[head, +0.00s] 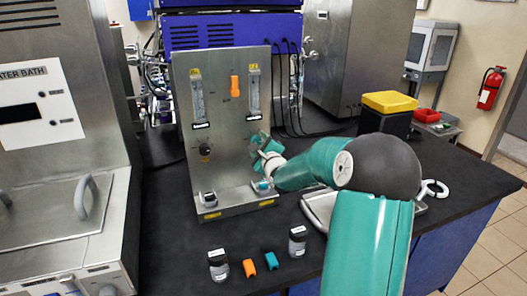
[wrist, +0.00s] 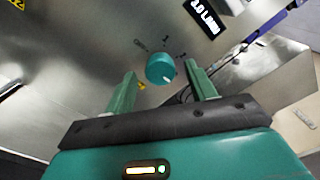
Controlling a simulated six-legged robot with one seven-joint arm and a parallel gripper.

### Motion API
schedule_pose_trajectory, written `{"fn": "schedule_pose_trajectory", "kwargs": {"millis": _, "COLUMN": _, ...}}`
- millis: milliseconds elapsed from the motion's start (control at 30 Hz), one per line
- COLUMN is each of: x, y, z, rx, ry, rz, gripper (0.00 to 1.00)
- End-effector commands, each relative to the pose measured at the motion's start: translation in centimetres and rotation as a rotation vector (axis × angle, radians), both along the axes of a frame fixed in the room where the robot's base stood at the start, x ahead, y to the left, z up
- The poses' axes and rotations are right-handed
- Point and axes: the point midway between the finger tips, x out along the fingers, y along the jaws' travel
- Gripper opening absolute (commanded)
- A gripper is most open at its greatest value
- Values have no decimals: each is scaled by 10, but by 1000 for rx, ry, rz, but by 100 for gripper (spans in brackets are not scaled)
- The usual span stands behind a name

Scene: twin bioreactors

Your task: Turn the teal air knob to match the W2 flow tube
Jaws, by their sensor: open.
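The teal air knob (wrist: 160,68) shows in the wrist view on the steel panel (wrist: 80,60). It is round, with a white mark pointing to the lower right. My gripper (head: 262,148) is at the panel's right side in the head view and hides the knob there. In the wrist view its two fingers are apart, one on either side of the knob, with nothing held. I cannot tell whether they touch it. The right flow tube (head: 253,90) stands above my gripper, under a yellow tag. A black label in the wrist view reads 3.0 L/min (wrist: 205,16).
The left flow tube (head: 197,97), an orange part (head: 235,86) and a black knob (head: 205,149) are also on the panel. A water bath (head: 40,105) stands left.

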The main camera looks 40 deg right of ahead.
Motion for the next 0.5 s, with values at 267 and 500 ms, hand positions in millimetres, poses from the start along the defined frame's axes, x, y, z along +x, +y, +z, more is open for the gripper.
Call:
{"fn": "schedule_pose_trajectory", "kwargs": {"millis": 267, "x": -45, "y": 10, "z": 1, "rx": -3, "ry": 1, "rz": -2, "gripper": 56}}
{"fn": "schedule_pose_trajectory", "kwargs": {"millis": 500, "x": -96, "y": 24, "z": 1, "rx": -3, "ry": 2, "rz": -2, "gripper": 56}}
